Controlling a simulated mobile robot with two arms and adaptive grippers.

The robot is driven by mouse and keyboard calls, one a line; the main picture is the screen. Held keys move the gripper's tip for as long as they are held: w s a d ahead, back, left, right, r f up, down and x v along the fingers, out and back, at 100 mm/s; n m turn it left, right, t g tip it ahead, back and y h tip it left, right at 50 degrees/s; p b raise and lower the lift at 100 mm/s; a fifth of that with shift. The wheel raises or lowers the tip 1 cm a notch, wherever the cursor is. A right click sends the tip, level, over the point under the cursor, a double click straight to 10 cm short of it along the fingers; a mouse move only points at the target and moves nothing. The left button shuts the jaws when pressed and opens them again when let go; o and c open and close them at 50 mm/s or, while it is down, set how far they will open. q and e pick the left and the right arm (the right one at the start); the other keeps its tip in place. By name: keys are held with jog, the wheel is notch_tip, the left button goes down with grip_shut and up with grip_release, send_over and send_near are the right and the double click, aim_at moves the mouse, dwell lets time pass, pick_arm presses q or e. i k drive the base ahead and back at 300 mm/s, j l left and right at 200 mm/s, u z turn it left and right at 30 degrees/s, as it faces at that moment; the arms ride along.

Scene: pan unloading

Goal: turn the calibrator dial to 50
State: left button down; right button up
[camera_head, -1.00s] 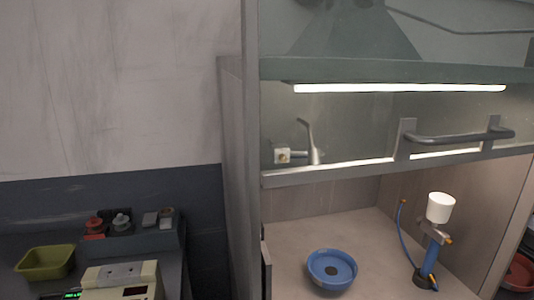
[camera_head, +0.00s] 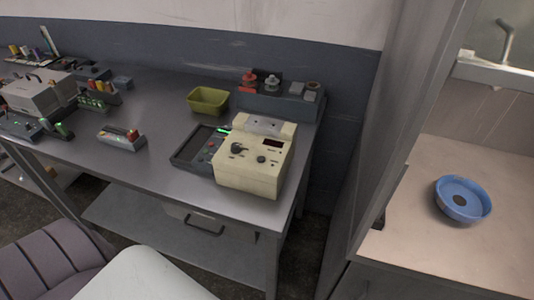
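The likely calibrator is a cream box-shaped device (camera_head: 245,178) near the front right corner of the grey workbench. Its sloped top carries a large black dial (camera_head: 238,148), a smaller black knob (camera_head: 261,159) and a dark red display (camera_head: 272,143). The dial's markings and the display's reading are too small to read. Neither of my grippers is in view.
The workbench (camera_head: 160,92) also holds a dark keypad unit (camera_head: 195,147), a yellow-green bin (camera_head: 208,100) and several instruments at the left. A padded chair (camera_head: 50,262) stands in front. A fume hood with a blue bowl (camera_head: 462,198) stands at the right.

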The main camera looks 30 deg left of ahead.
aim_at(235, 149)
jog(key=u, duration=1.25)
